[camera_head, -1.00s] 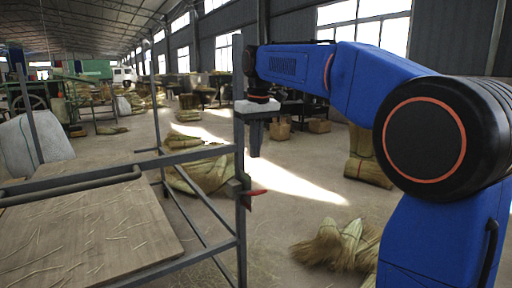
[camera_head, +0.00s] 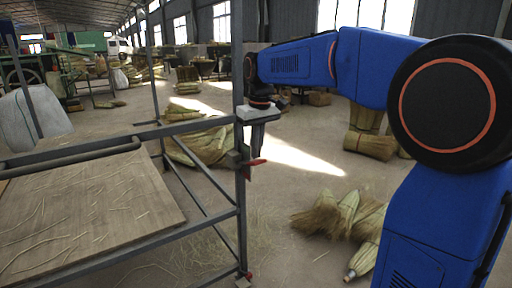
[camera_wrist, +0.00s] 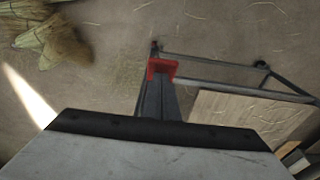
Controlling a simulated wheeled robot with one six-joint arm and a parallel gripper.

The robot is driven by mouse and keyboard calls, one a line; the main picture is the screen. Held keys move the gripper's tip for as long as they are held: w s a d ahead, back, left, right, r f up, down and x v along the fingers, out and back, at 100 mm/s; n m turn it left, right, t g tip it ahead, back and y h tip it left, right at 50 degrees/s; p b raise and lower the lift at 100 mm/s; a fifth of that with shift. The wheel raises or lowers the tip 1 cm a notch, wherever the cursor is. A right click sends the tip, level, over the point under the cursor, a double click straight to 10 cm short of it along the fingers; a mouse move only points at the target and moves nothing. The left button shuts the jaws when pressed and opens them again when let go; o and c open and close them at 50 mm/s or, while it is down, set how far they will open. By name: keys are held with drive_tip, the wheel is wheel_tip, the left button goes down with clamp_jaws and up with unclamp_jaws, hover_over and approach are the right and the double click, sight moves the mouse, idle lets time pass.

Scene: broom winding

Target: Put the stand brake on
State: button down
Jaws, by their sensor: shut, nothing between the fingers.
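The stand is a grey metal frame (camera_head: 241,200) with a wooden board, at the left in the head view. A red lever (camera_head: 252,162) sticks out from a small bracket on its near right post. My gripper (camera_head: 258,153) is shut and empty, pointing down beside that post, with its fingertips right at the red lever. In the wrist view the red lever (camera_wrist: 161,67) shows just beyond the tips of my shut fingers (camera_wrist: 160,85). Whether the fingers touch it I cannot tell. A small red part (camera_head: 249,275) shows at the foot of the post.
The wooden board (camera_head: 90,215) carries loose straw. Broom bundles (camera_head: 345,215) lie on the floor to the right, and more straw bundles (camera_head: 205,145) lie behind the stand. The floor just right of the post is open.

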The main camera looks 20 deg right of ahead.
drive_tip(key=shift+s, duration=0.1)
drive_tip(key=shift+s+d+f+t, duration=0.2)
drive_tip(key=shift+s+f+t, duration=0.45)
drive_tip(key=shift+f, duration=0.2)
wheel_tip(320, 180, down, 12)
drive_tip(key=s+t+y, duration=0.1)
drive_tip(key=s+t, duration=0.1)
drive_tip(key=t, duration=0.1)
drive_tip(key=shift+d, duration=0.35)
idle(0.5)
